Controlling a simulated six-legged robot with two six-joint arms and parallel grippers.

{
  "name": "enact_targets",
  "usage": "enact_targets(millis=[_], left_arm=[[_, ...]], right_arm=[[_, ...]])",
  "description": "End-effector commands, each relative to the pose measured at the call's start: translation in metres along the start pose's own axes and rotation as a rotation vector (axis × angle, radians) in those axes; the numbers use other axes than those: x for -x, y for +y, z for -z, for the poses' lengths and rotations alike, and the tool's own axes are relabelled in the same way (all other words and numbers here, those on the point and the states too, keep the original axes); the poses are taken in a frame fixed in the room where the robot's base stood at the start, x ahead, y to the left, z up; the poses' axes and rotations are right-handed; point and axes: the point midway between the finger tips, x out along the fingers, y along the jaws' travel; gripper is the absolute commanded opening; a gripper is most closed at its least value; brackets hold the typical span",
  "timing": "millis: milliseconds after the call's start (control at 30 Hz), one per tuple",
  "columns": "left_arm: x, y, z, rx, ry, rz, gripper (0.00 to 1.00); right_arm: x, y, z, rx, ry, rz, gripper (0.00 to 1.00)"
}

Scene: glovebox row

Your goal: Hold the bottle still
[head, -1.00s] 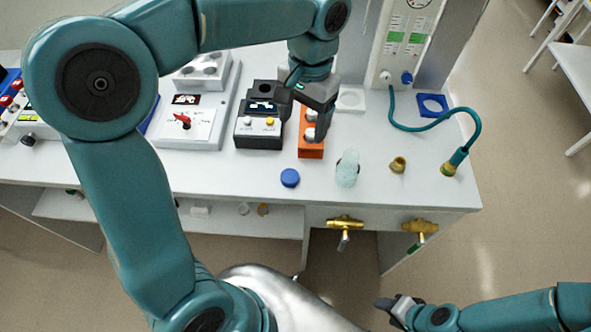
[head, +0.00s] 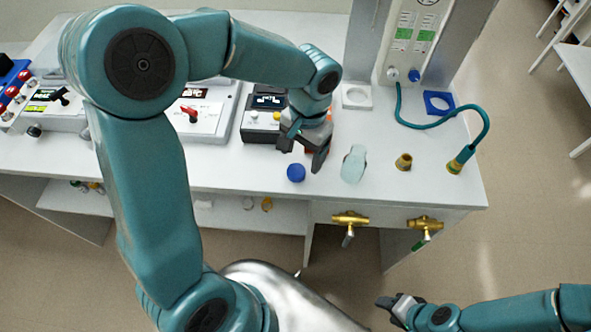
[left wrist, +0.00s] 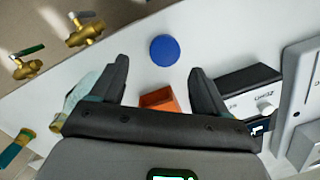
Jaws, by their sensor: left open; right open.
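The bottle (head: 353,164) is pale, translucent blue-green and stands on the white bench near its front edge. In the left wrist view the bottle (left wrist: 84,92) is partly hidden behind the left-hand finger. A round blue cap (head: 296,172) lies on the bench to the left of the bottle; it also shows in the left wrist view (left wrist: 165,50). My left gripper (head: 303,153) is open and empty above the bench, left of the bottle and behind the cap, not touching the bottle. My right gripper (head: 386,304) is open at the bottom right, far from the bench.
An orange block (left wrist: 160,101) is mostly hidden under my left gripper. A black device with a display (head: 263,115) stands to its left. A brass fitting (head: 404,162) and a teal hose (head: 483,132) are right of the bottle. Brass valves (head: 350,219) are on the bench front.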

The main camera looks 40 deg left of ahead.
Motion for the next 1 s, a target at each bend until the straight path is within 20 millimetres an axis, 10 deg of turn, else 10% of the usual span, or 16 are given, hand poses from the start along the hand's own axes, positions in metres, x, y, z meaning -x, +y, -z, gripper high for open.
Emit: enact_targets(millis=[1000], left_arm=[[-0.051,-0.007,-0.005,0.000,0.001,0.000,0.69]], right_arm=[[0.006,-0.002,0.000,0.000,0.000,0.000,0.51]])
